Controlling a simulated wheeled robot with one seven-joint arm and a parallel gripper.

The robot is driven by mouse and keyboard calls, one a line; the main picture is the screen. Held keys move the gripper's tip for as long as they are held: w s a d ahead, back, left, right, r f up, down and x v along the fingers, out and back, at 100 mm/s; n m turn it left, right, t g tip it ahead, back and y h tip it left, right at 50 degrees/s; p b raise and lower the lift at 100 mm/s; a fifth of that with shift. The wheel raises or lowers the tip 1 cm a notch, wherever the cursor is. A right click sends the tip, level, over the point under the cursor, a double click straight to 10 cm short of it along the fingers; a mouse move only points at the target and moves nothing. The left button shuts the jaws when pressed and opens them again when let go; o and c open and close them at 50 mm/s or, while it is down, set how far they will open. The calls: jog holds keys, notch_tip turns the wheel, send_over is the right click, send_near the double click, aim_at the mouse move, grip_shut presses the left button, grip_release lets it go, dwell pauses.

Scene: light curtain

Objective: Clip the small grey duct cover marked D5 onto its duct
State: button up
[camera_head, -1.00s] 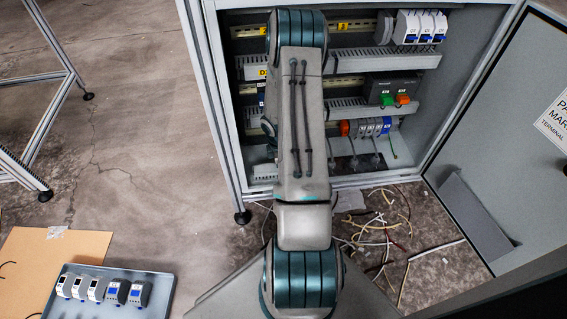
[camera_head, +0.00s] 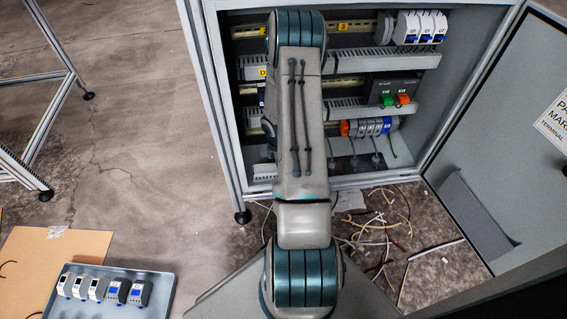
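No cover with a readable D5 mark shows. A plain grey flat panel (camera_head: 473,215) leans by the open door at the lower right; I cannot tell whether it is a duct cover. Slotted grey wiring ducts run across the cabinet, an upper one (camera_head: 395,62) and a middle one (camera_head: 350,106). A yellow label (camera_head: 262,73) starting with D sits at the left end of the upper duct, partly behind my arm. My arm stands in front of the cabinet and hides its left-centre part. My gripper is not visible, and neither is anything it may hold.
The cabinet (camera_head: 220,120) has rails with white breakers (camera_head: 420,27) and terminal blocks (camera_head: 370,127). Its door (camera_head: 520,130) is open at right. Loose wires (camera_head: 385,235) litter the floor. A grey tray (camera_head: 75,308) with several modules lies at lower left.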

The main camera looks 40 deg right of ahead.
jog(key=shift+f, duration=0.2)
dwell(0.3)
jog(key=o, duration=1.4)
